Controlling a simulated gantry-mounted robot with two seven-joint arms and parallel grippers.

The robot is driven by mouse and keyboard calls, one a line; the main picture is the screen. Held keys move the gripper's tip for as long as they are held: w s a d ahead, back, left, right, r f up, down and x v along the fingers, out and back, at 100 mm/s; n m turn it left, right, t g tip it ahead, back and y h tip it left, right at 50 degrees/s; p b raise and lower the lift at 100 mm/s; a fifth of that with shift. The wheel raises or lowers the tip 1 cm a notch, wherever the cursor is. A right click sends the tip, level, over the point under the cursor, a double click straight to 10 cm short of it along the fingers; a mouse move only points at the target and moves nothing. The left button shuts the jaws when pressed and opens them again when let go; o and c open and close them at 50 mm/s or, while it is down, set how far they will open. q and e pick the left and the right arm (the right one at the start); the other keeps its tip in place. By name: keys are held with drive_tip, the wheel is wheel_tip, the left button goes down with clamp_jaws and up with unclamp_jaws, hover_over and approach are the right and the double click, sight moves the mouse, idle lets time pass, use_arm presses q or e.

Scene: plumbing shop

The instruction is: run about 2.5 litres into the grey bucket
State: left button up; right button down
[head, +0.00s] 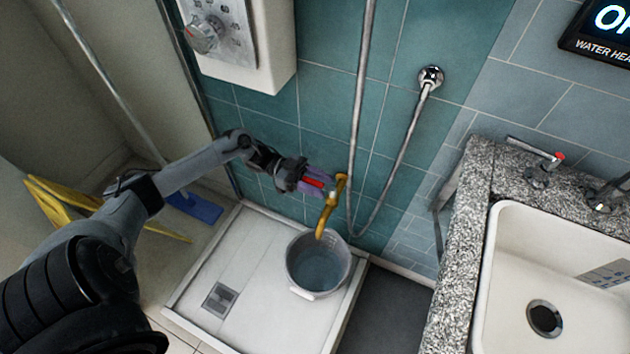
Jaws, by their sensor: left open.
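The grey bucket (304,280) stands upright in the white shower tray. A bluish-grey surface shows inside it; it looks like water, but I cannot read a level. A brass tap (331,205) on the teal wall has its spout end over the bucket's back rim. I cannot make out a stream from it. My left gripper (321,182) is open, with purple pads and a red part between or beside them, right at the left side of the tap's top. I cannot tell whether it touches the tap's handle. My right gripper is not in view.
The shower tray (250,262) has a drain (219,299) at its left. A control box (245,55) is above left. A granite counter with a white sink (500,290) stands at right. A yellow folding sign (60,205) is at left.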

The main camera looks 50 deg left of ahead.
use_arm(q)
drive_tip(key=shift+s+a, duration=0.25)
drive_tip(key=shift+a, duration=0.2)
drive_tip(key=v, duration=0.9)
drive_tip(key=shift+s+a, duration=0.15)
drive_tip(key=shift+a, duration=0.2)
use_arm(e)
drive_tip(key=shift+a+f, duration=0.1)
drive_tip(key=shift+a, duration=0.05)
use_arm(q)
drive_tip(key=shift+r, duration=0.1)
